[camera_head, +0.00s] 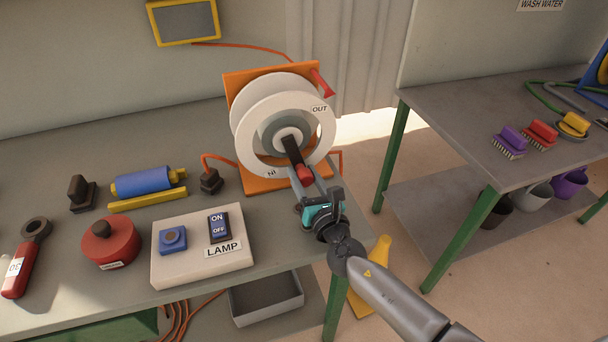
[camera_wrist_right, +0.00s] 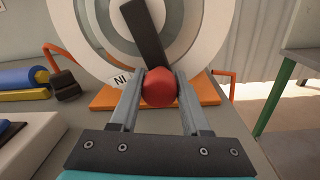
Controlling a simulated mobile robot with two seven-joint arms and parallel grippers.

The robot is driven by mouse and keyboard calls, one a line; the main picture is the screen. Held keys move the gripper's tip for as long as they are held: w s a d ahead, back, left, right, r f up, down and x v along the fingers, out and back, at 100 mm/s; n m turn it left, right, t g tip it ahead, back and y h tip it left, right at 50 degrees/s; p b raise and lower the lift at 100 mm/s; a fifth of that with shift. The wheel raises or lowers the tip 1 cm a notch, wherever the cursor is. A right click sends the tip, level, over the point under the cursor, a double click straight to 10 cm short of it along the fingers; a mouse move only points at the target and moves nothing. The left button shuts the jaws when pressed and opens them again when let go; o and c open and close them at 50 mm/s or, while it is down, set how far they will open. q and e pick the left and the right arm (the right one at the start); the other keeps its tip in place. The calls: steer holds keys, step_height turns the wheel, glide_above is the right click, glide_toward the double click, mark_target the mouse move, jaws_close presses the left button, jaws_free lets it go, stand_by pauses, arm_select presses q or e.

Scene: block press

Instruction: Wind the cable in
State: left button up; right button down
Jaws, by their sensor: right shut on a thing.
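The cable reel (camera_head: 253,125) is a white drum on an orange stand at the back of the table. Its face carries the labels OUT and NI. A black crank (camera_head: 293,150) runs from its hub down to a red knob (camera_head: 305,174). My right gripper (camera_head: 304,178) is shut on the red knob, which also shows between the two fingers in the right wrist view (camera_wrist_right: 160,88). An orange cable (camera_head: 215,158) leads from the reel's left side to a black plug (camera_head: 210,181) on the table. My left gripper is not in view.
A lamp switch box (camera_head: 203,259) stands in front of the reel. A red round tin (camera_head: 111,243), a blue roller (camera_head: 145,181) and a black-handled stamp (camera_head: 81,194) lie left. A second table (camera_head: 470,120) with brushes stands right, across a floor gap.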

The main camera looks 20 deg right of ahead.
mark_target(260, 160)
steer(key=shift+a, duration=0.1)
stand_by(0.8)
steer(key=shift+a+f+m+b, duration=0.25)
steer(key=shift+a+m+b, duration=0.5)
steer(key=shift+m, duration=0.25)
steer(key=shift+s+a+m+b, duration=0.1)
steer(key=shift+a+m+b, duration=0.4)
steer(key=shift+m, duration=0.3)
steer(key=a+m+b, duration=0.1)
steer(key=m, duration=0.1)
steer(key=a+m, duration=0.1)
steer(key=shift+a+r+m+b, duration=0.1)
steer(key=shift+r+m+b, duration=0.1)
steer(key=shift+m+b, duration=0.2)
steer(key=a+m, duration=0.1)
steer(key=a+r+m, duration=0.1)
steer(key=m, duration=0.1)
steer(key=shift+r+m+b, duration=0.15)
steer(key=shift+m+b, duration=0.15)
steer(key=shift+b, duration=0.05)
steer(key=m, duration=0.1)
steer(key=a+r+m, duration=0.1)
steer(key=shift+r+m, duration=0.15)
steer(key=shift+m, duration=0.25)
steer(key=shift+a+r+m, duration=0.3)
steer(key=shift+r+m, duration=0.05)
steer(key=shift+m, duration=0.35)
